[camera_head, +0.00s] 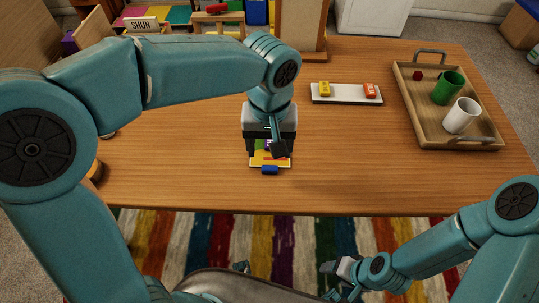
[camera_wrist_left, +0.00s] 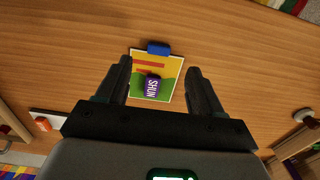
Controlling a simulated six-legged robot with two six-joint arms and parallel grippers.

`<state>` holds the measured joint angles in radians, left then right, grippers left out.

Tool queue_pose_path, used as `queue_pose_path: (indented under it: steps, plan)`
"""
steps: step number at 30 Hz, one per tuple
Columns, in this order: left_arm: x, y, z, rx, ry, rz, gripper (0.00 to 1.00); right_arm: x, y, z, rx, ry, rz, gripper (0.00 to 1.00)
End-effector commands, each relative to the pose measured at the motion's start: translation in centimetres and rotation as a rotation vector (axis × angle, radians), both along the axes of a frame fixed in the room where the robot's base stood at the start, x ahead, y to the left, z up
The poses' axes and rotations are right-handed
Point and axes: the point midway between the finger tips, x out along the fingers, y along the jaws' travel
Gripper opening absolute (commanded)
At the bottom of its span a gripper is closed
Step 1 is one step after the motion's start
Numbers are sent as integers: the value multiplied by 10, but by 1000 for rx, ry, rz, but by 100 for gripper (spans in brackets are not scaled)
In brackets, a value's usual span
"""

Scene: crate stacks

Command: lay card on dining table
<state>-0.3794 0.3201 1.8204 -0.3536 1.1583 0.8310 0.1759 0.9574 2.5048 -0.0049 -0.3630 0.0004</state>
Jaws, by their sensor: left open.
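The card (camera_head: 284,162), yellow with red and green parts, lies face up on the wooden dining table (camera_head: 190,175) near its front edge. In the left wrist view the card (camera_wrist_left: 171,67) shows a blue piece (camera_wrist_left: 158,47) at one edge and a purple piece marked SHUN (camera_wrist_left: 152,87) over its middle. My left gripper (camera_head: 264,150) is above the card and partly hides it. Its fingers are open, one on each side of the card in the left wrist view; contact cannot be told. My right gripper (camera_head: 338,269) is low in front of the table, small and unclear.
A wooden tray (camera_head: 413,104) with a green mug (camera_head: 447,88), a white mug (camera_head: 461,116) and a small red item stands at the right. A pale slab (camera_head: 345,95) with yellow and orange pieces lies behind the card. The table's middle left is clear.

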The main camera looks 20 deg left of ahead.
Motion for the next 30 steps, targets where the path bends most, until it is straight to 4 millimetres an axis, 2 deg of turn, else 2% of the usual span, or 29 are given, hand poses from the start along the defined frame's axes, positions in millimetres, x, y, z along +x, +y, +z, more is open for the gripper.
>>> queue_pose_path:
  steps: [1, 3, 7, 30]
  plan:
    - [0, 0, 11, 0, -2, -1, 67, 0, 0, 4, 0, 0, 0, 67]
    - [0, 0, 21, 0, -2, -1, 67, 0, 0, 6, 0, 0, 0, 67]
    - [0, 0, 31, 0, -1, -1, 67, 0, 0, 7, 0, 0, 0, 67]
    - [-1, 0, 32, 0, 0, -1, 67, 0, 0, 7, 0, 0, 0, 67]
